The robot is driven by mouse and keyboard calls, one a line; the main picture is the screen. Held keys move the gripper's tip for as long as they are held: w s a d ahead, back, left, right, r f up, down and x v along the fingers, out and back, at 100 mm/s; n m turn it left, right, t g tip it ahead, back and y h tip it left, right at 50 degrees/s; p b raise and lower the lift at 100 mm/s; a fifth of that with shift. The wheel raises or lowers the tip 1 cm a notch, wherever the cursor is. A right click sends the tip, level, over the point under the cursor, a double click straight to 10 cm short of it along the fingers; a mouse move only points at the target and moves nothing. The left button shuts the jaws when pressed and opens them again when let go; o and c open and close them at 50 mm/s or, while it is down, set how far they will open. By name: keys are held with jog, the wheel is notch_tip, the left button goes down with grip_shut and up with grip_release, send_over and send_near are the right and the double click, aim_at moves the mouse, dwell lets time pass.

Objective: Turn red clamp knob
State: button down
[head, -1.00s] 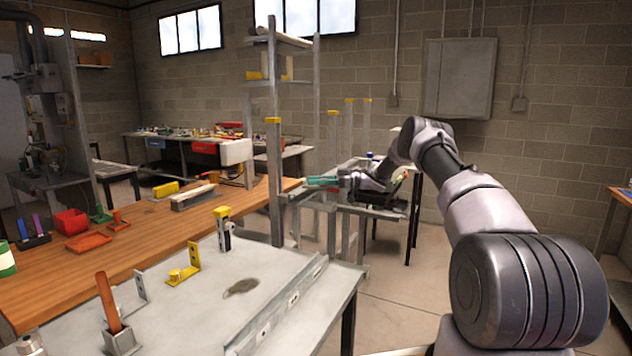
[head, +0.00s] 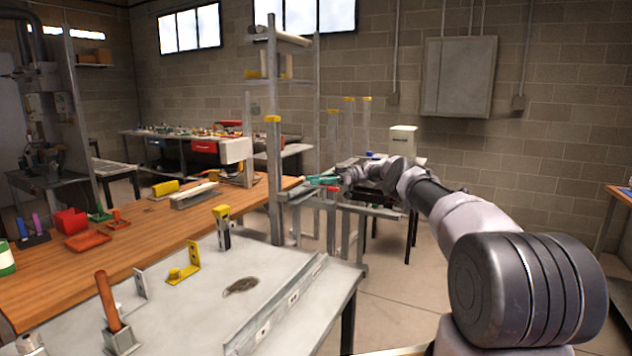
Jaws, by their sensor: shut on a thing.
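A small teal clamp body (head: 322,180) lies on the metal rack in the middle of the head view. A tiny red spot, apparently the clamp knob (head: 331,188), shows at its right end. My gripper (head: 340,178) reaches in from the right, close against that end. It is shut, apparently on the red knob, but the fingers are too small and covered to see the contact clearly.
The grey metal rack (head: 350,207) stands right of the wooden bench (head: 150,232), with an upright post (head: 274,180) just left of the clamp. A white box (head: 403,142) stands behind my arm. A metal-topped table (head: 200,318) fills the front left. Floor shows at the right.

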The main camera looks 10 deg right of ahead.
jog(key=shift+s+a+f, duration=0.1)
jog(key=shift+s+f, duration=0.05)
jog(key=shift+f, duration=0.2)
jog(key=shift+c, duration=2.1)
grip_release()
jog(key=shift+r, duration=0.2)
